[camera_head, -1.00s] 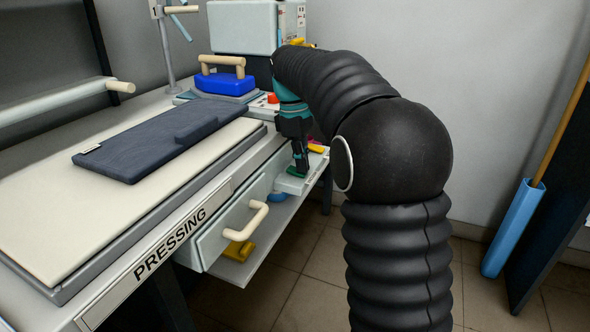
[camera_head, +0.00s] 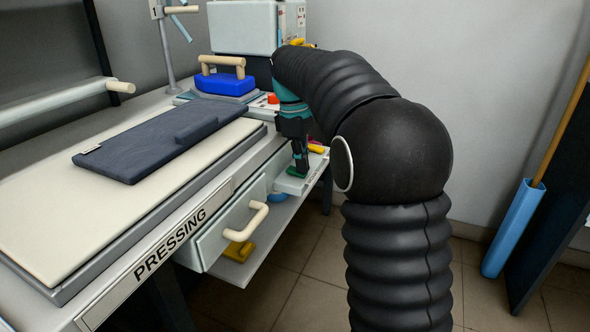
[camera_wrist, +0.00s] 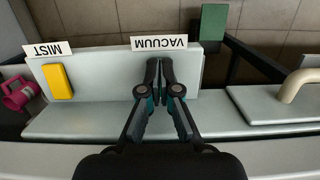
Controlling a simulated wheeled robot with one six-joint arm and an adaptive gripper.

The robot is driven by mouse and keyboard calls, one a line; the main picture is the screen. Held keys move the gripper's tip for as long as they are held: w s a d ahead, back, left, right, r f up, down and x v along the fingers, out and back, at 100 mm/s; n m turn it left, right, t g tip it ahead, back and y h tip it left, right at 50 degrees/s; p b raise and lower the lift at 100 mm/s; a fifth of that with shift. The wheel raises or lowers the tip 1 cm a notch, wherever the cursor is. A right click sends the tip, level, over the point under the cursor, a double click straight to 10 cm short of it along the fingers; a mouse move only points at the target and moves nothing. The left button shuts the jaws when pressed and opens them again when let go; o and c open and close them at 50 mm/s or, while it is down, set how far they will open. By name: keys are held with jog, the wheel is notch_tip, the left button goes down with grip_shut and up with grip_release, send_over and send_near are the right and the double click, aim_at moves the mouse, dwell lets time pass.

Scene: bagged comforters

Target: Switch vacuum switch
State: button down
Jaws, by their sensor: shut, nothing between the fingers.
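The VACUUM label (camera_wrist: 160,43) stands upside down at the panel's edge in the wrist view. My gripper (camera_wrist: 160,65) is shut and empty, with its fingertips over the panel (camera_wrist: 105,80) just in front of this label. The fingers hide the surface beneath them, so no vacuum switch shows clearly there.
A yellow switch (camera_wrist: 57,82) sits by the MIST label (camera_wrist: 48,49). A green block (camera_wrist: 213,22) shows beyond the panel. A drawer handle (camera_head: 246,222) juts out nearby.

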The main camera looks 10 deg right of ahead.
jog(key=shift+w+a+r+p, duration=0.1)
jog(key=shift+a+r+p, duration=0.05)
jog(key=shift+r+p, duration=1.1)
jog(key=shift+w+a+r+p, duration=0.1)
jog(key=shift+r+p, duration=0.9)
jog(key=shift+r, duration=0.3)
notch_tip(320, 180, up, 11)
jog(key=w+a, duration=0.1)
jog(key=s+r+m+t, duration=0.1)
jog(key=s+m+t, duration=0.15)
jog(key=s, duration=0.55)
jog(key=s+f+m+t, duration=0.2)
jog(key=s+f+m, duration=0.2)
jog(key=s+f, duration=0.5)
jog(key=s+d+f+m+t+y, duration=0.1)
jog(key=s+f+m, duration=0.3)
jog(key=s+f, duration=0.5)
jog(key=s+t, duration=0.1)
jog(key=s, duration=0.4)
jog(key=shift+s+d, duration=0.15)
jog(key=shift+s, duration=0.2)
jog(key=shift+f, duration=0.1)
